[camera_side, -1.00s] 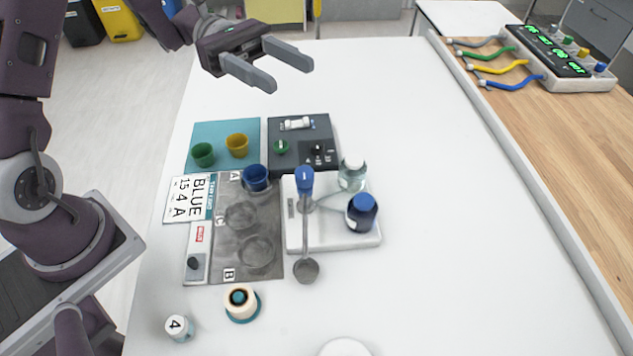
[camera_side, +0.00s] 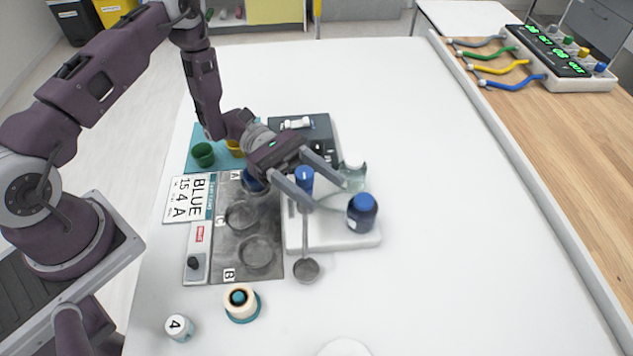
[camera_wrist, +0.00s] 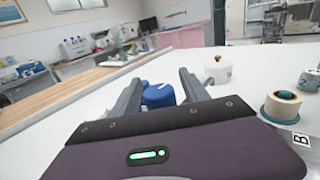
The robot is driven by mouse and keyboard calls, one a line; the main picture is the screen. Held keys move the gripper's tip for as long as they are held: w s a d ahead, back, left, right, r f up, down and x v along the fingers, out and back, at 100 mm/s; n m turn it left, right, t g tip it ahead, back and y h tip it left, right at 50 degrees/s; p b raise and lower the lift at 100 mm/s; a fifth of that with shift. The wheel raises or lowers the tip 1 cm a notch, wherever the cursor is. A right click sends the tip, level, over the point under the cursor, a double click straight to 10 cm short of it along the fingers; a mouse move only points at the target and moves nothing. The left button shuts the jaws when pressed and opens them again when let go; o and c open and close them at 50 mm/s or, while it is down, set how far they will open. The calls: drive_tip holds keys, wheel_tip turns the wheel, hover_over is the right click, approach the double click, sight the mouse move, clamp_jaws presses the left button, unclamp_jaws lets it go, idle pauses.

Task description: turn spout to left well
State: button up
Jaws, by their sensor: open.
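A blue knob (camera_side: 304,177) with a white mark stands on a white base (camera_side: 335,236). A thin grey arm (camera_side: 305,240), which looks like the spout, runs from below it toward the front and ends in a round grey piece. To its left is a grey tray (camera_side: 226,262) with round wells, lettered A, C and B. A blue cup (camera_side: 250,184) is by A, partly hidden. My gripper (camera_side: 308,187) is open, fingers on either side of the knob; contact cannot be told. In the wrist view the knob (camera_wrist: 158,96) shows between the fingers (camera_wrist: 160,78).
A dark panel (camera_side: 318,128) lies behind. A tape roll (camera_side: 240,304) is at the front. The table's right side is clear.

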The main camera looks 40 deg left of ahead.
drive_tip(key=shift+c, duration=0.4)
clamp_jaws()
idle(0.9)
